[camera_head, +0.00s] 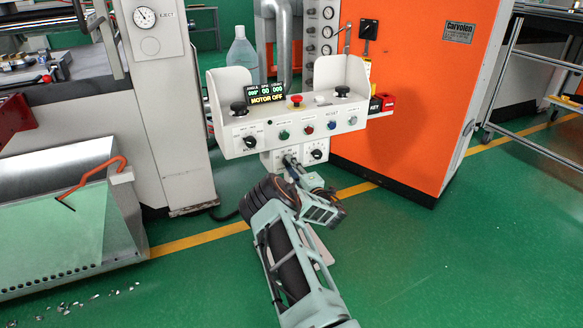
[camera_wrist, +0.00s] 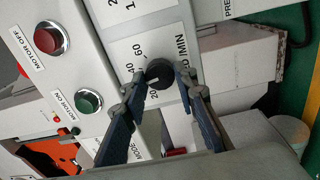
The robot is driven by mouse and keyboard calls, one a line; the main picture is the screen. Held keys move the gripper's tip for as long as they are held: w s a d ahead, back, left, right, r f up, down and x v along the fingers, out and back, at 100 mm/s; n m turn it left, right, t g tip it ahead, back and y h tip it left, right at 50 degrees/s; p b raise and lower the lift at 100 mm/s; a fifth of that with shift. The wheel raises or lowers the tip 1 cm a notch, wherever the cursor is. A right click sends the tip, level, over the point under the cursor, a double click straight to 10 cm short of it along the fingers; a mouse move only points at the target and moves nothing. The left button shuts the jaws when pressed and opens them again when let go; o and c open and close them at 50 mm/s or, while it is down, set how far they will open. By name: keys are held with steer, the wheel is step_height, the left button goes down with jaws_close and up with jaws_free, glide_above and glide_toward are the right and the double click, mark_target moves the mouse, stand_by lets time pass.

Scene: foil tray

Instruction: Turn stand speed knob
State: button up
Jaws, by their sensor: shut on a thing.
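A control stand (camera_head: 235,142) with a white panel stands in the middle of the head view. In the wrist view, a round black knob (camera_wrist: 158,71) sits on a white plate marked 20, 40, 60 and "/MIN". Its full title is not readable. My gripper (camera_wrist: 161,78) has its two fingertips on either side of this knob and is shut on it. In the head view my gripper (camera_head: 291,164) reaches the lower panel of the stand and hides much of the knob it holds. Another black knob (camera_head: 317,154) is just to the right.
Above are a green MOTOR ON button (camera_wrist: 88,103), a red MOTOR OFF button (camera_wrist: 51,39) and a display (camera_head: 266,95) reading MOTOR OFF. A bottle (camera_head: 241,55) stands behind the panel. An orange cabinet (camera_head: 420,100) is close on the right. Green floor is open at lower right.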

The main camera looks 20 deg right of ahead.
steer(key=m+b, duration=0.3)
steer(key=m, duration=1)
steer(key=shift+m+h, duration=0.3)
steer(key=shift+m, duration=0.1)
steer(key=shift+a, duration=0.1)
steer(key=o, duration=1.2)
steer(key=shift+c, duration=0.2)
steer(key=s, duration=1.2)
steer(key=shift+f, duration=0.2)
